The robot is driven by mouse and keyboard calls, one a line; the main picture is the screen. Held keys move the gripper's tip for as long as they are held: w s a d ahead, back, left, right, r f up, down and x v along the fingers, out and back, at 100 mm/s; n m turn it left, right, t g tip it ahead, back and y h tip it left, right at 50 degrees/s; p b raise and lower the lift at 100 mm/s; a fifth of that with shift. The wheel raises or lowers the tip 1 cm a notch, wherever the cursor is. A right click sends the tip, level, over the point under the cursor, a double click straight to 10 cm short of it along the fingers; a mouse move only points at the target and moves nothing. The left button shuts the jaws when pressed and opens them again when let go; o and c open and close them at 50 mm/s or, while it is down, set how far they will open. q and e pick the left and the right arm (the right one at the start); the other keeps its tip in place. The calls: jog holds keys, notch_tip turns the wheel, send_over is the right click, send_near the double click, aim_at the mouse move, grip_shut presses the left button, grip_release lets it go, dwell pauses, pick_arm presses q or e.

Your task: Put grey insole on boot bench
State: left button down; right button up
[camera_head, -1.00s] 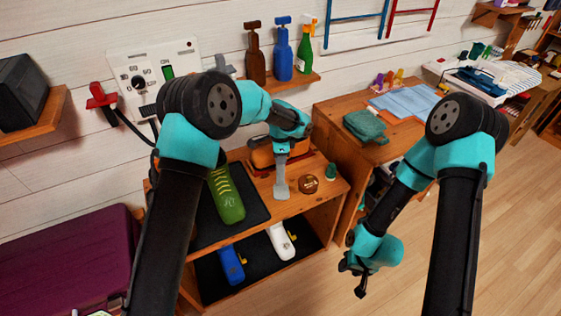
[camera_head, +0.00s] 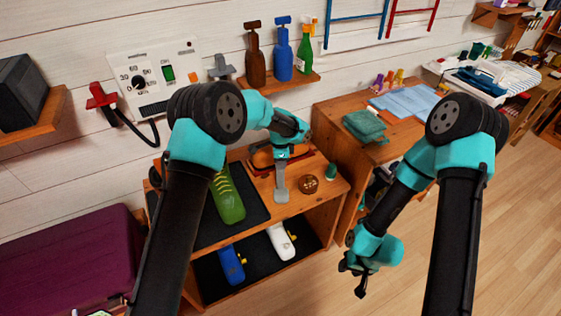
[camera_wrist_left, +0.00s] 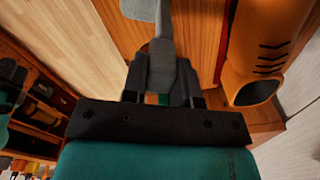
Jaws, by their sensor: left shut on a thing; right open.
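The grey insole (camera_head: 281,189) hangs toe-down from my left gripper (camera_head: 282,158), over the wooden top of the boot bench (camera_head: 300,204). I cannot tell whether its lower end touches the wood. In the left wrist view the insole (camera_wrist_left: 164,43) runs away from the shut fingers of my left gripper (camera_wrist_left: 162,80), its wide end cut off at the top edge. My right gripper (camera_head: 354,276) is open and empty, low in front of the desk beside the bench.
A green boot (camera_head: 227,198) stands on a black mat left of the insole. An orange boot (camera_wrist_left: 265,50) lies on a red mat behind it. A brass tin (camera_head: 309,184) and small green bottle (camera_head: 331,172) are to the right. Blue (camera_head: 231,264) and white (camera_head: 281,241) items occupy the lower shelf.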

pick_arm(q)
jog(key=shift+f, duration=0.1)
jog(key=c, duration=0.9)
grip_release()
notch_tip(320, 180, up, 12)
